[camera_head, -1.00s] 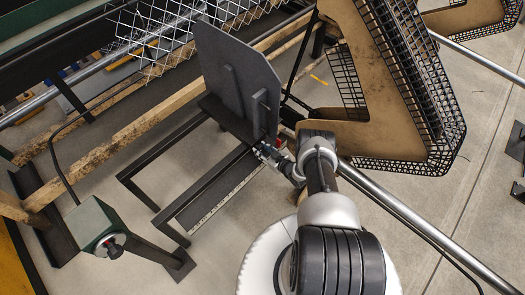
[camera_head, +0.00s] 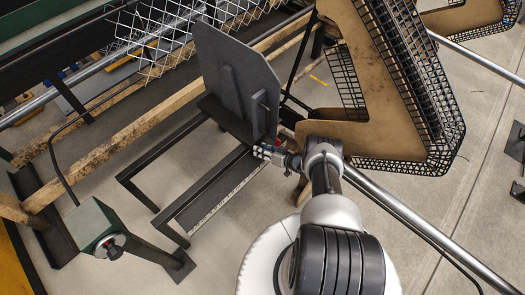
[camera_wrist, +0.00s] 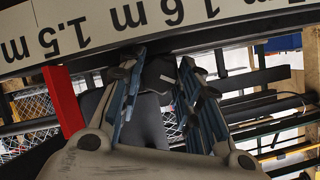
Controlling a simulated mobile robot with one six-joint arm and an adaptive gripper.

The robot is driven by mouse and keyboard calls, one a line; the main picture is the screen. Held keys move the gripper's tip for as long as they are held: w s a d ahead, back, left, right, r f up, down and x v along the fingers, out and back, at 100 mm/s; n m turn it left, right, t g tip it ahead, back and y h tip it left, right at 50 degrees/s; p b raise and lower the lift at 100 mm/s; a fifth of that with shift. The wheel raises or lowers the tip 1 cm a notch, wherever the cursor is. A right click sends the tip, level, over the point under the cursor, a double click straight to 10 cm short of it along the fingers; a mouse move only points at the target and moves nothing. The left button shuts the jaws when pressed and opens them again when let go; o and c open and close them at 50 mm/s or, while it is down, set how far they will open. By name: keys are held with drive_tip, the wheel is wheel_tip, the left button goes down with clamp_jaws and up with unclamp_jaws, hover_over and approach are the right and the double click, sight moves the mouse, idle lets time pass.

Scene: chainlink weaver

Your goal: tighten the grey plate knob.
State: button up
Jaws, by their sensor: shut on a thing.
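The grey plate (camera_head: 232,75) stands upright with ribs on its near side, on a dark bracket above a measuring strip (camera_head: 215,200). My gripper (camera_head: 266,152) is at the bracket's lower right end, and it hides most of what it holds in the head view. In the wrist view, the fingers of my gripper (camera_wrist: 157,78) are on both sides of a dark grey rounded part, the knob (camera_wrist: 157,72), and are shut on it. The measuring strip (camera_wrist: 100,25) runs across the top, reading 1.5 m and 1.6 m. A red part (camera_wrist: 63,100) is left of the fingers.
A tan frame with black mesh (camera_head: 385,90) stands close right of my arm. A long metal pipe (camera_head: 420,232) passes beside it. A green box with a round button (camera_head: 97,228) is at lower left. Wire mesh (camera_head: 165,35) lies behind the plate.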

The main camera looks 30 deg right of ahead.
idle(0.3)
drive_tip(key=o, duration=1)
drive_tip(key=shift+o, duration=0.2)
